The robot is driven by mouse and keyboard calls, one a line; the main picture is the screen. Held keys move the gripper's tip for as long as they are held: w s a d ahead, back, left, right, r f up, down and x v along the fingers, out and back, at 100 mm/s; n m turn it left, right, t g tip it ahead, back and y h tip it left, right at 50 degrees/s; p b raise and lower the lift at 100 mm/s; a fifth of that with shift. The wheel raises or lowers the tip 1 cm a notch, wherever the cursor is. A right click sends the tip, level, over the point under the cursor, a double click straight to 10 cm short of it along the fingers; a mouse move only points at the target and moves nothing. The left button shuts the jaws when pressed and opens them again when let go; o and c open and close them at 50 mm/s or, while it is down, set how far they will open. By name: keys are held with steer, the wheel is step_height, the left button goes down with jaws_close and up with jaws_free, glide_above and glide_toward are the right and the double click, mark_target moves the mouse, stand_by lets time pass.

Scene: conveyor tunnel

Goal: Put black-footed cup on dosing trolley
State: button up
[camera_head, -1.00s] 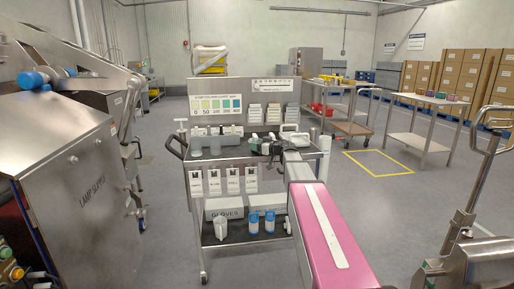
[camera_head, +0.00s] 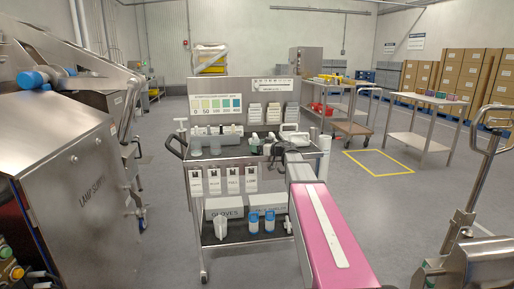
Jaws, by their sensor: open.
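The dosing trolley (camera_head: 228,161) stands in the middle, a steel cart with a back panel, a colour chart and a lower shelf. Two small translucent cups stand at the left of its top: one cup (camera_head: 196,147) and another cup (camera_head: 215,146). A pale item (camera_head: 254,139) stands further right. I cannot tell which, if any, is the black-footed cup; feet are too small to see.
The lower shelf holds a glove box (camera_head: 224,207), a white jug (camera_head: 220,228) and blue-capped bottles (camera_head: 261,221). A steel lamp supply cabinet (camera_head: 78,185) fills the left. A steel table (camera_head: 418,142) and stacked cartons (camera_head: 466,75) stand right.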

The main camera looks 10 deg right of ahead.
steer(key=v, duration=1.1)
